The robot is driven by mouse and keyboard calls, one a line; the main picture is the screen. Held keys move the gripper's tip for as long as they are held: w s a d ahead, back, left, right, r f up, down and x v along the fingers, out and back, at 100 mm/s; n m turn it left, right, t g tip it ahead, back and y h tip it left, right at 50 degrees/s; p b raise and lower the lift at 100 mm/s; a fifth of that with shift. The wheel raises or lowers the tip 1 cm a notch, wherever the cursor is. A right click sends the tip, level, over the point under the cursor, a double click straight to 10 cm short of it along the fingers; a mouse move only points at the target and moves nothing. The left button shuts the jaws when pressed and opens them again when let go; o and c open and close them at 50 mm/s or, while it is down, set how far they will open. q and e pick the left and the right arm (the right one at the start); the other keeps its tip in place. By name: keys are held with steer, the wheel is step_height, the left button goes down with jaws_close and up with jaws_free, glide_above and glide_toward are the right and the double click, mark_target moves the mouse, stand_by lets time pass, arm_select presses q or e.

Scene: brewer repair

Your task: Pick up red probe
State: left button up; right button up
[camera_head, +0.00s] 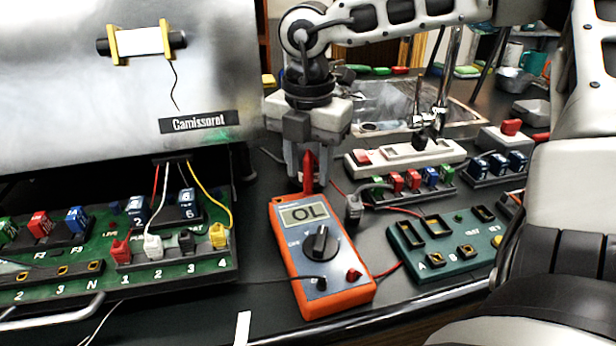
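The red probe (309,172) stands upright behind the top edge of the orange multimeter (339,294). My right gripper (306,168) points straight down over it, with the fingers on either side of the probe's upper part. I cannot tell whether the fingers touch the probe or a small gap is left. The probe's lower end is hidden behind the multimeter. The multimeter's display reads "OL". My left gripper is not in view.
A black probe or plug (354,207) stands right of the multimeter. The green terminal board (447,243) and white power strip (405,157) lie to the right. The brewer's metal body (60,100) and its wired green board (185,270) fill the left. The table's front edge is close.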

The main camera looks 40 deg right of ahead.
jaws_close()
